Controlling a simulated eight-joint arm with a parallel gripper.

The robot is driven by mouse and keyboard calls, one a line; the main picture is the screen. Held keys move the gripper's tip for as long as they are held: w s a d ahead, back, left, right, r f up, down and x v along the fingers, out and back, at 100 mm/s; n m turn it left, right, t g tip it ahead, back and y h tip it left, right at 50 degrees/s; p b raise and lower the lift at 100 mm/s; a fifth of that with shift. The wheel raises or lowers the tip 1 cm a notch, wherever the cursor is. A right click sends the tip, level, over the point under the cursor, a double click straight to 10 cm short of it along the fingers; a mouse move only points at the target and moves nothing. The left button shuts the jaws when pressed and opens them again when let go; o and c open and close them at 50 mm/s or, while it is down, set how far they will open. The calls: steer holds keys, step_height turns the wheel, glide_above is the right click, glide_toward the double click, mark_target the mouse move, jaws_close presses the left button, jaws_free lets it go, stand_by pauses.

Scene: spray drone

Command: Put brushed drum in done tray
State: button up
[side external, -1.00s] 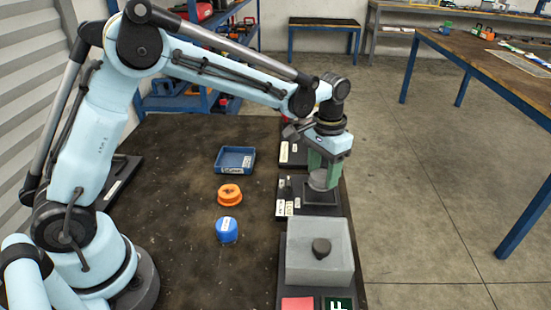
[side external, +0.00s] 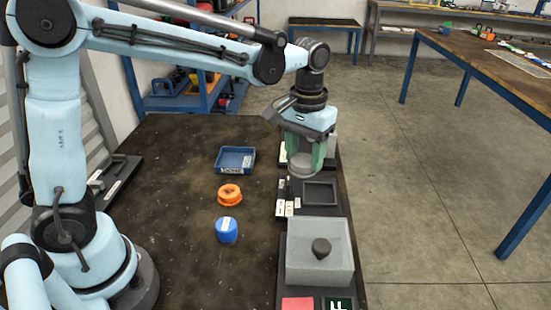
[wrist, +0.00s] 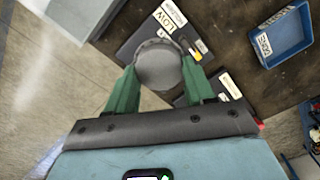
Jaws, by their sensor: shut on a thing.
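My gripper (side external: 306,160) has green fingers and is shut on a grey drum (side external: 301,165), held above the dark station on the right side of the table. In the wrist view the round grey drum (wrist: 158,66) sits between the two green fingers of my gripper (wrist: 158,80). The blue tray (side external: 235,160) lies on the table left of my gripper, with a label on its front wall. In the wrist view the tray (wrist: 284,36) is at the upper right, its label reads DONE, and it looks empty.
An orange round part (side external: 230,194) and a blue capped part (side external: 227,230) stand on the table in front of the tray. An empty dark square holder (side external: 320,192) lies below the drum.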

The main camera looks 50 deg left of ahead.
steer(key=s+a+n, duration=0.2)
steer(key=a+n, duration=0.3)
steer(key=a, duration=0.9)
glide_above(236, 161)
steer(key=f, duration=0.7)
steer(key=shift+d+f, duration=0.2)
steer(key=shift+d, duration=0.05)
steer(key=shift+a+f, duration=0.2)
steer(key=shift+f, duration=1.9)
steer(key=shift+f, duration=0.15)
steer(key=o, duration=0.8)
steer(key=shift+c, duration=0.2)
